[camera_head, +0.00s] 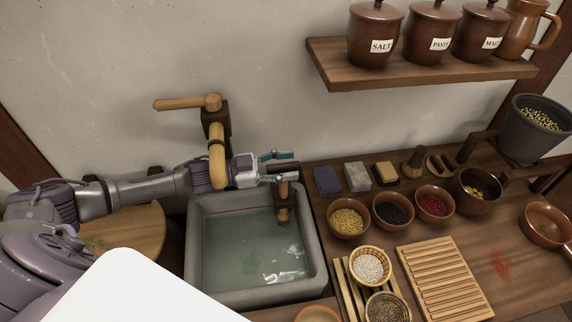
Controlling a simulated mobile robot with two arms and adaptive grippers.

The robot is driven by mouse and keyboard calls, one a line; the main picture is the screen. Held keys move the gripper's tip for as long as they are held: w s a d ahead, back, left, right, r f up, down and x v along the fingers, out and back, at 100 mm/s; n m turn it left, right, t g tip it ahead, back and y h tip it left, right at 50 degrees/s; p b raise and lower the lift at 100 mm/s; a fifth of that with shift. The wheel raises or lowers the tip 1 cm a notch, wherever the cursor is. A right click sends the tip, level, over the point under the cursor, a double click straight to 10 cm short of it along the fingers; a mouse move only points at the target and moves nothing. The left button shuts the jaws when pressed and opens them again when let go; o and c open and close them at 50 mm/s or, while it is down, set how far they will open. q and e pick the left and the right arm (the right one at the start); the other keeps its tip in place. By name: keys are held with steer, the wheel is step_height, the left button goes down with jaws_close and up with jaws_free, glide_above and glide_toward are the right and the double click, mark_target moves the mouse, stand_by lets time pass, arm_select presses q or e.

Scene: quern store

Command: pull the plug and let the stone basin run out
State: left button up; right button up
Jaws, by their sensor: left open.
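The grey stone basin (194,240) holds greenish, cloudy water (240,252). A brown wooden post-like piece with a wider top (283,210), seemingly the plug, stands upright at the basin's back right. Its lower end is in or near the water, and I cannot see the drain. My left gripper (282,162) is open, its teal-tipped fingers pointing right at the top of this piece. I cannot tell whether they touch it; nothing is clearly held. My right gripper is not in view.
A wooden tap (216,150) with a side lever overlaps my left wrist in the picture. Right of the basin stand bowls of grain, including a golden one (347,220), a slatted board (445,280) and coloured blocks (357,176). A shelf (420,72) with labelled jars hangs above.

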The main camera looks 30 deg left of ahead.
arm_select(q)
steer(key=v, duration=1.2)
steer(key=shift+f, duration=0.1)
